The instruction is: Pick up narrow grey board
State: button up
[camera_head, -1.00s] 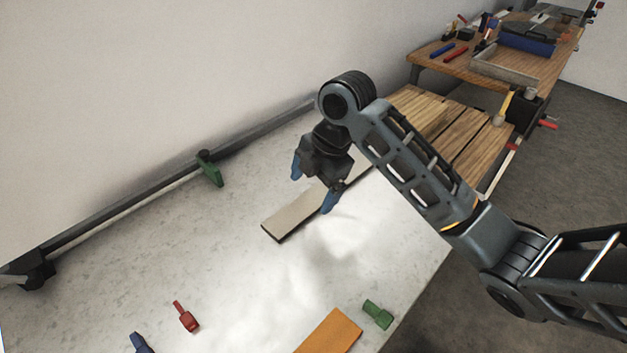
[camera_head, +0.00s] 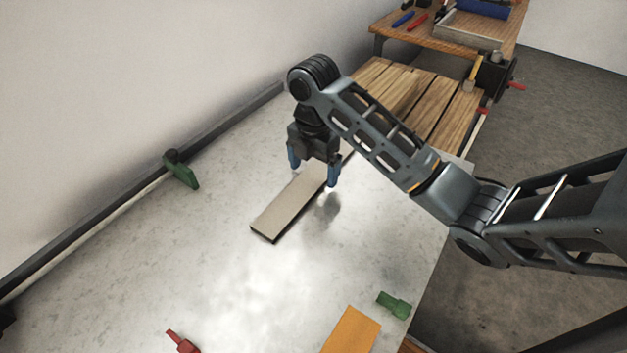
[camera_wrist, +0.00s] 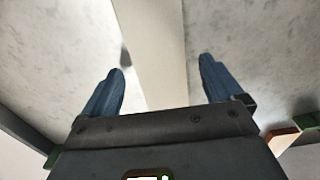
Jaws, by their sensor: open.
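The narrow grey board (camera_head: 288,206) lies flat on the pale speckled tabletop, running from lower left to upper right in the head view. Its far part is hidden behind my gripper. My gripper (camera_head: 315,178) points down above the board, with its blue fingers apart and nothing held between them. In the wrist view the board (camera_wrist: 158,50) runs between the two open fingers (camera_wrist: 160,80), and it looks below them. I cannot tell exactly how high the fingertips are above it.
An orange board (camera_head: 350,332), a green clamp piece (camera_head: 393,305) and a red one (camera_head: 182,341) lie near the front. A bar clamp with a green head (camera_head: 182,170) lies along the wall. Slatted wood (camera_head: 400,95) and a tool bench (camera_head: 440,35) stand beyond.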

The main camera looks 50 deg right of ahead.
jog(key=shift+f, duration=0.5)
jog(key=shift+c, duration=0.4)
jog(key=c, duration=1.2)
